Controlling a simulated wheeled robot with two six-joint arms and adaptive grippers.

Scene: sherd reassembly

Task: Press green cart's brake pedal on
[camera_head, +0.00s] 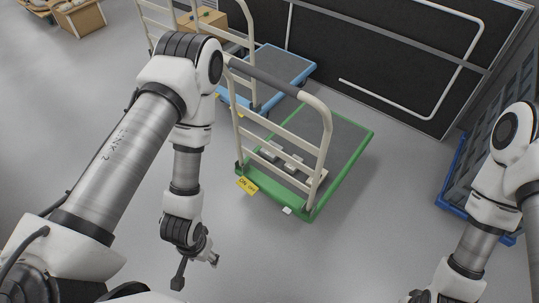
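The green cart (352,157) stands on the grey floor right of centre, with a cream tubular handle frame (241,117) at its near end. A yellow tag (247,185) with dark lettering sits at its near left corner. A small white piece (287,211) shows at its near edge; I cannot tell whether it is the brake pedal or how it is set. My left gripper (197,271) hangs over the floor left of and nearer than the cart, open and empty, apart from it. My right arm comes in at the right; its gripper is cut off by the bottom edge.
A blue cart (291,65) stands behind the green one, with a cardboard box (207,18) near it. A dark panel wall (375,50) closes the back. A blue-based rack (452,200) stands at the right. Floor between my arms and the green cart is clear.

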